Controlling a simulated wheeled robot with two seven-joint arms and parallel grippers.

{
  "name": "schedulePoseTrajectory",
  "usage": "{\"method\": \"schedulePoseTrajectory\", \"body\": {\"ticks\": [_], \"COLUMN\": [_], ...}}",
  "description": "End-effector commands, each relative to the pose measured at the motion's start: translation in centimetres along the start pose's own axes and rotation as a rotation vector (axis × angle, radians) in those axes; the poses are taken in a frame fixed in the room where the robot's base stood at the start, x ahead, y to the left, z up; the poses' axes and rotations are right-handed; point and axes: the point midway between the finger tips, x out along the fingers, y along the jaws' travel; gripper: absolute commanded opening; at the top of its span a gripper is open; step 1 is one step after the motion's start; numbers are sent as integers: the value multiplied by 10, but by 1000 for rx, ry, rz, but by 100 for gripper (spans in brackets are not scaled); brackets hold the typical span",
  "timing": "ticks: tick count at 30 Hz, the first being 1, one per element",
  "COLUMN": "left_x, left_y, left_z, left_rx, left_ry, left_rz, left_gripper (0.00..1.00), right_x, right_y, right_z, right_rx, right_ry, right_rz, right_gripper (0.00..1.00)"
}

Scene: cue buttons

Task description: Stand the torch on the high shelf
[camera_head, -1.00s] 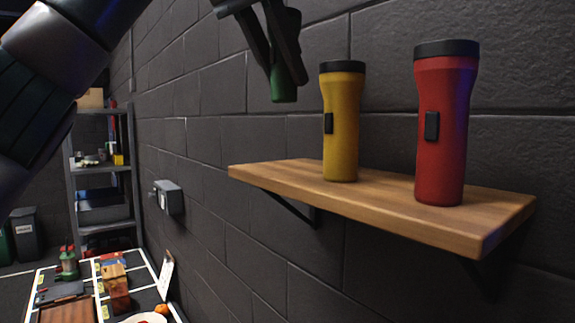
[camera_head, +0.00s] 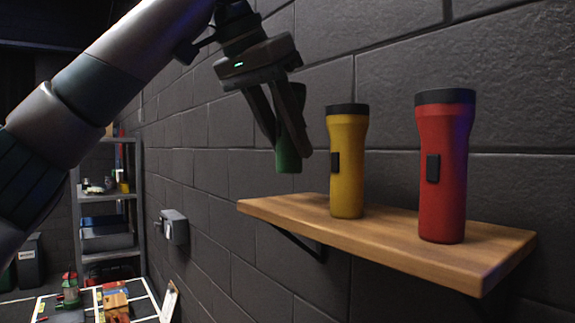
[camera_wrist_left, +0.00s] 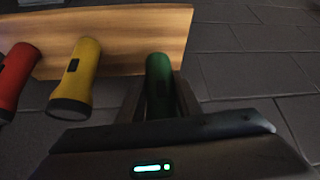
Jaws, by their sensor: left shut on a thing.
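My left gripper (camera_head: 287,148) is shut on a green torch (camera_head: 289,164) and holds it upright. The torch's lower end hangs a little above the left end of the wooden shelf (camera_head: 390,237), with wall showing between them. The gripper's fingers hide much of the torch in the head view. In the left wrist view the green torch (camera_wrist_left: 159,75) shows between the fingers, against the end of the shelf (camera_wrist_left: 140,30). My right gripper is not in view.
A yellow torch (camera_head: 347,170) and a red torch (camera_head: 443,180) stand upright on the shelf, right of the green one. The shelf's left end is bare. A grey wall box (camera_head: 174,227) is lower left, with a metal rack (camera_head: 107,197) beyond.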

Motion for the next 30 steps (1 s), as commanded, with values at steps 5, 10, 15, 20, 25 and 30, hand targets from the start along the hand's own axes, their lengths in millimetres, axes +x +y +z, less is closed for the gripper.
{"method": "schedulePoseTrajectory", "body": {"ticks": [5, 10, 15, 20, 25, 30], "left_x": [4, 4, 6, 17, 31, 36], "left_y": [0, 0, 0, -1, 0, 0], "left_z": [2, 2, 4, 11, 20, 23], "left_rx": [-1, -1, -1, 1, 1, -1], "left_ry": [2, 2, 1, 0, 1, 2], "left_rz": [0, 0, 0, 0, 0, 1], "left_gripper": [2, 2, 2, 2, 2, 2], "right_x": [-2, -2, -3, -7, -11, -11], "right_y": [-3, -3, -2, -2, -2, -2], "right_z": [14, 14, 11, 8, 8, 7], "right_rx": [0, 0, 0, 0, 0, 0], "right_ry": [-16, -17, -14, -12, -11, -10], "right_rz": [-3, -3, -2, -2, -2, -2], "right_gripper": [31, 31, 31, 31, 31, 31]}}
